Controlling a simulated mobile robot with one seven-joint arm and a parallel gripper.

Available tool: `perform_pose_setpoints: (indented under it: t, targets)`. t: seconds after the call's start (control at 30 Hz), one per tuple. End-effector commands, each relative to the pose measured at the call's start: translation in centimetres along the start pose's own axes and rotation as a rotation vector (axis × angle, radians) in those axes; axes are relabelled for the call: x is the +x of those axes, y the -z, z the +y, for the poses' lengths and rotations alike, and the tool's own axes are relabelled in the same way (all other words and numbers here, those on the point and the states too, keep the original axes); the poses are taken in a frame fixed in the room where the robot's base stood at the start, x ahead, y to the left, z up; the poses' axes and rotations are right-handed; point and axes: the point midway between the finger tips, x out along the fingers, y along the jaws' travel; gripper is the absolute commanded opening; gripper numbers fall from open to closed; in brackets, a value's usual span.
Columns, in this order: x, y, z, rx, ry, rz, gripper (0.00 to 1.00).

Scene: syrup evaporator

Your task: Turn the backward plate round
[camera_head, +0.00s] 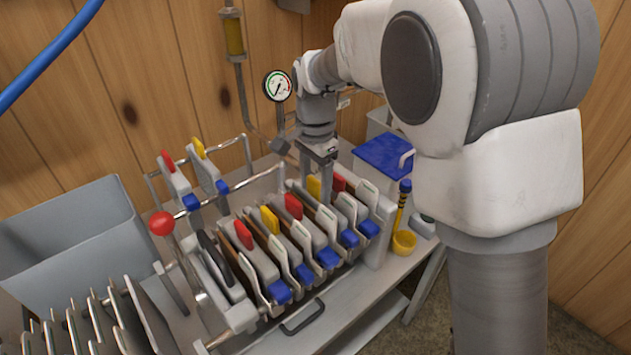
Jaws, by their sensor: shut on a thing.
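A filter press holds a row of pale plates (262,262) with red or yellow tabs at the far ends and blue tabs at the near ends. My gripper (324,186) points down into the right part of the row. It is shut at a plate with a yellow tab (314,186), next to a red-tabbed plate (339,182). The fingertips and the held edge are partly hidden. Two more plates, one with a red tab (167,160) and one with a yellow tab (198,147), stand apart on the rails at the back left. I cannot tell which plate is backward.
A grey bin (75,235) stands at the left, with a rack of thin upright plates (110,318) in front. A red ball knob (162,223) and pressure gauge (277,86) rise near the press.

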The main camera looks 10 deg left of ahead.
Motion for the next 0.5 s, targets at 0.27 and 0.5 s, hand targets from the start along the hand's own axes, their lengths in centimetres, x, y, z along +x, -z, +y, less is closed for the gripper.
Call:
perform_pose_setpoints:
  t: [0.27, 0.5]
  targets:
    - [0.93, 0.02, -0.06, 0.000, 0.003, 0.001, 0.00]
    - [0.88, 0.02, -0.06, 0.000, 0.003, 0.001, 0.73]
